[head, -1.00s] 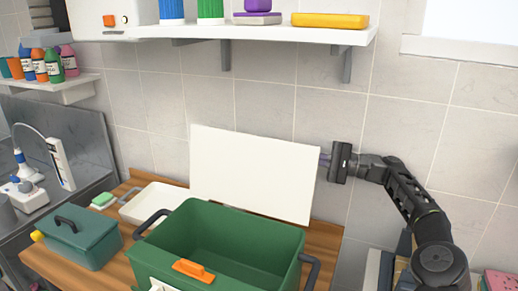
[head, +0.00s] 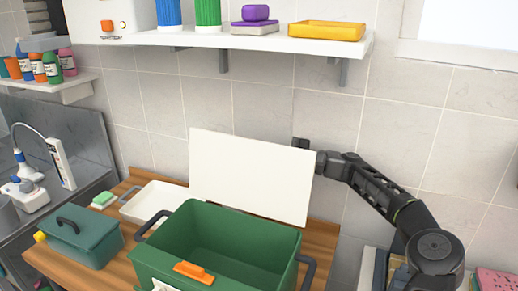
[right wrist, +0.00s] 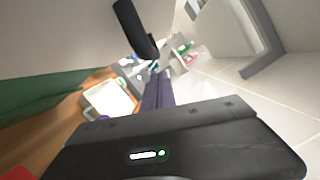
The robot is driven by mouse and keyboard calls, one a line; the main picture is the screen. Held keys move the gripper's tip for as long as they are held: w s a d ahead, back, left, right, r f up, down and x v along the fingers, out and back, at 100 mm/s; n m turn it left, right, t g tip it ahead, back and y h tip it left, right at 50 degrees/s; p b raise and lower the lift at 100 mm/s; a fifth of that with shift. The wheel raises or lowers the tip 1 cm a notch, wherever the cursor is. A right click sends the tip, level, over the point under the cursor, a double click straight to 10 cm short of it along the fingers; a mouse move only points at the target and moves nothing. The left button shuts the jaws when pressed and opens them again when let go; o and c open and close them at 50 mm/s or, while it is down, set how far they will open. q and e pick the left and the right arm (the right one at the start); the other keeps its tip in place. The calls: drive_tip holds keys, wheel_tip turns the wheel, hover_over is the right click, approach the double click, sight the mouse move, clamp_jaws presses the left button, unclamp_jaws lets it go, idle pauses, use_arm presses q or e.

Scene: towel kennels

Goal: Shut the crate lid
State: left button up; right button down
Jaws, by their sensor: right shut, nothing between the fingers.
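The green crate (head: 172,252) stands open on the wooden counter, with an orange latch (head: 194,272) on its front and dark side handles. Its white lid (head: 250,175) stands raised, nearly upright, along the crate's back edge. My right gripper (right wrist: 157,93) is shut and empty. In the head view it is at the lid's upper right edge, and its fingers are hidden behind the lid. I cannot tell whether they touch it. My left gripper is not in view.
A teal box (head: 85,242) with a dark handle and a white tray (head: 130,207) sit left of the crate. A wall shelf (head: 270,42) with bottles and a yellow tray (head: 326,31) hangs above. The tiled wall (head: 390,120) is close behind the lid.

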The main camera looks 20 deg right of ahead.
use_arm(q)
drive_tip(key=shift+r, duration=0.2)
use_arm(e)
drive_tip(key=shift+s+a+r, duration=0.3)
drive_tip(key=shift+s+a, duration=0.15)
drive_tip(key=shift+a, duration=0.15)
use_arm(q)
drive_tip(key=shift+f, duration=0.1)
